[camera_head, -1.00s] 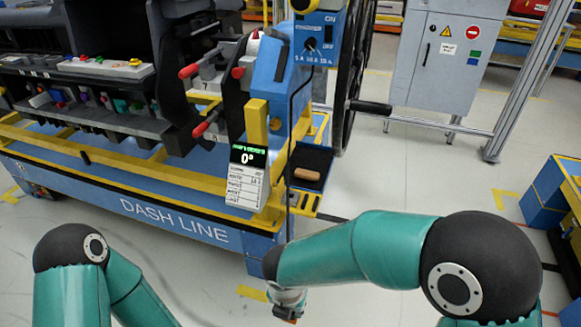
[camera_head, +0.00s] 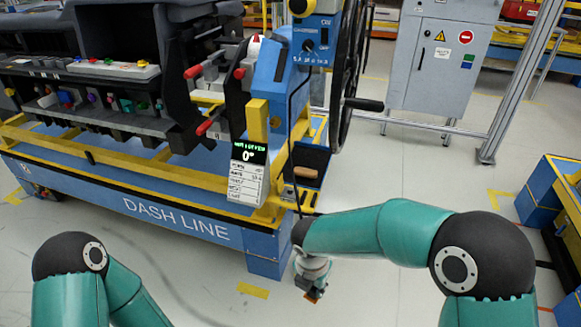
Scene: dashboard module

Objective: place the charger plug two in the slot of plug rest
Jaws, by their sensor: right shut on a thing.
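My right gripper (camera_head: 313,291) hangs low in front of the cart's blue corner leg, pointing down. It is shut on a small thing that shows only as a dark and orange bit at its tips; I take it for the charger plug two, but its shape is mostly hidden. A thin black cable (camera_head: 291,130) hangs from the blue unit (camera_head: 309,45) down towards my right wrist. I cannot pick out the plug rest or its slot for sure. My left arm comes in at the lower left; its gripper is out of view.
The DASH LINE cart (camera_head: 150,203) with yellow rails fills the left. A display card (camera_head: 248,175) reading 0° and a small dark tray (camera_head: 309,160) are at its right end. A grey cabinet (camera_head: 441,65) stands behind.

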